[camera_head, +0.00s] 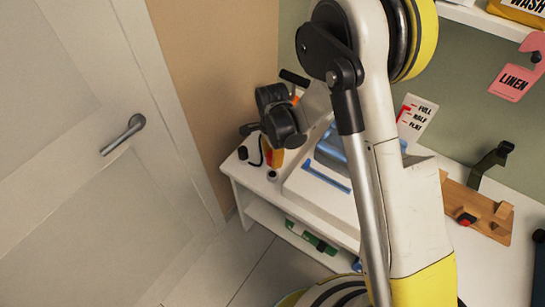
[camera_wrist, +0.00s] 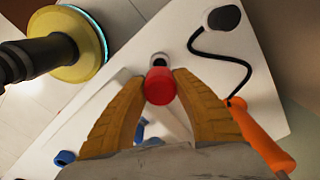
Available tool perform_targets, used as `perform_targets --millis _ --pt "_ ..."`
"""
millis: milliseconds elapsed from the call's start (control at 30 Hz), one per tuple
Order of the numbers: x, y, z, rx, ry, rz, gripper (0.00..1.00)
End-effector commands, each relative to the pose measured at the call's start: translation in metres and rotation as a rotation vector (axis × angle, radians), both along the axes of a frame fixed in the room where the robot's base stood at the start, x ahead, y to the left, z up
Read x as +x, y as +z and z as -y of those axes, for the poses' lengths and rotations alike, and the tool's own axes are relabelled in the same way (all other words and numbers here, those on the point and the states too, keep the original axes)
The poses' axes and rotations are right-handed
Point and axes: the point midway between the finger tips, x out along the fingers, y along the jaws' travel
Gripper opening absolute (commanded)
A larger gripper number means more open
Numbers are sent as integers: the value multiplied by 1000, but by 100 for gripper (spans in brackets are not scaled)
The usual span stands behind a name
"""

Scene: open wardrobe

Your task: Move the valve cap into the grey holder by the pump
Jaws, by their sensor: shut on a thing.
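The red valve cap (camera_wrist: 160,86) is between the two yellow-brown fingers of my gripper (camera_wrist: 161,80) in the wrist view. The fingers are shut on it. The small grey holder (camera_wrist: 159,59) with a dark opening shows just beyond the cap. The cap overlaps its near edge in the picture; I cannot tell whether they touch. The orange pump (camera_wrist: 262,140) with a black hose is at the right. In the head view my gripper (camera_head: 272,158) points down over the white bench's left end, near the holder (camera_head: 272,176). The cap is hardly visible there.
The hose ends at a black knob (camera_wrist: 224,18) near the bench corner; this knob also shows in the head view (camera_head: 242,152). A white tray with blue parts (camera_head: 326,175) lies right of my gripper. A wooden rack (camera_head: 482,212) holds a red-and-black item. A door (camera_head: 100,150) stands left.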

Motion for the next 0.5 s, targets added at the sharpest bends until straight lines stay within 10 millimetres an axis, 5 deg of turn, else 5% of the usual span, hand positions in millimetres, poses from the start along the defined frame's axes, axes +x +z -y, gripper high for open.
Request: perform_targets --millis 200,500 --pt "0 -28 0 0 0 0 0" --pt "0 -43 0 0 0 0 0"
